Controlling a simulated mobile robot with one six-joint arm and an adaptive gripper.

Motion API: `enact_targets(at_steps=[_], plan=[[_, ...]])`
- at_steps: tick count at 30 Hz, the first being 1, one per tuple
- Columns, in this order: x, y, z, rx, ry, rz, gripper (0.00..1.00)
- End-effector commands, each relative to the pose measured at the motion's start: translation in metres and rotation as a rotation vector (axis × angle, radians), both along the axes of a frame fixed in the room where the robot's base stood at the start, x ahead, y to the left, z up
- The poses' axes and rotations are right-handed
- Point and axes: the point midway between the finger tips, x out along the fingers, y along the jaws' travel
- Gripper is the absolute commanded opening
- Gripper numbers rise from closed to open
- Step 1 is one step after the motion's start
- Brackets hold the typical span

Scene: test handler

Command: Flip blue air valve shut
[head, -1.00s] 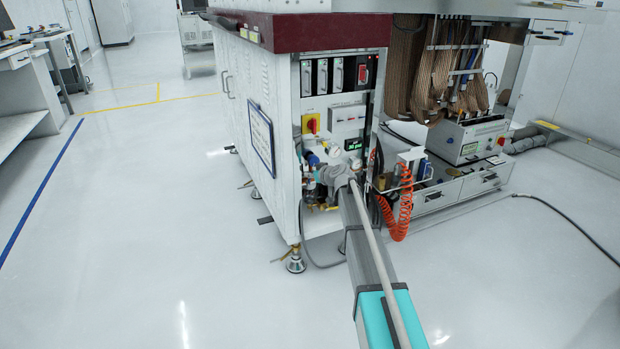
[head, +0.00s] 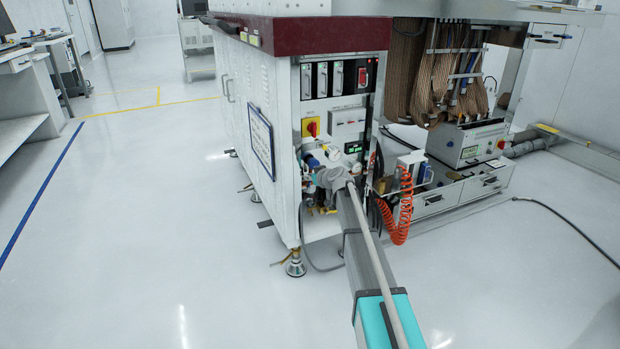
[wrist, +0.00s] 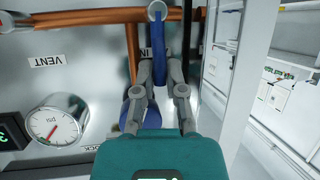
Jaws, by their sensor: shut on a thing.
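The blue valve handle (wrist: 160,45) hangs from a pale round hub (wrist: 157,11) on the copper pipe in the wrist view. My gripper (wrist: 160,74) is shut on this handle, with one grey finger on each side of its lower part. A second blue part (wrist: 139,110) shows lower down, partly hidden behind the left finger. In the head view, my arm reaches the fittings at the cabinet's lower front corner, and its grey joints hide the fingers and the handle.
A round pressure gauge (wrist: 52,126) and a VENT label (wrist: 46,61) sit left of the handle. Copper piping (wrist: 85,19) runs across the top. In the head view, a coiled orange hose (head: 403,207) hangs right of my arm. Open floor lies to the left.

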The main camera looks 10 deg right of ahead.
Motion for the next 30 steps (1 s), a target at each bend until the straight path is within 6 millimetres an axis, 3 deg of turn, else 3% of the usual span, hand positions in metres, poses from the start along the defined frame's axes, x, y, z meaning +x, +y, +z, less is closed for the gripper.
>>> enact_targets(at_steps=[14,30], plan=[[0.003,-0.009,-0.004,0.156,0.04,-0.001,0.0],[0.009,-0.032,-0.017,0.617,0.164,0.0,0.0]])
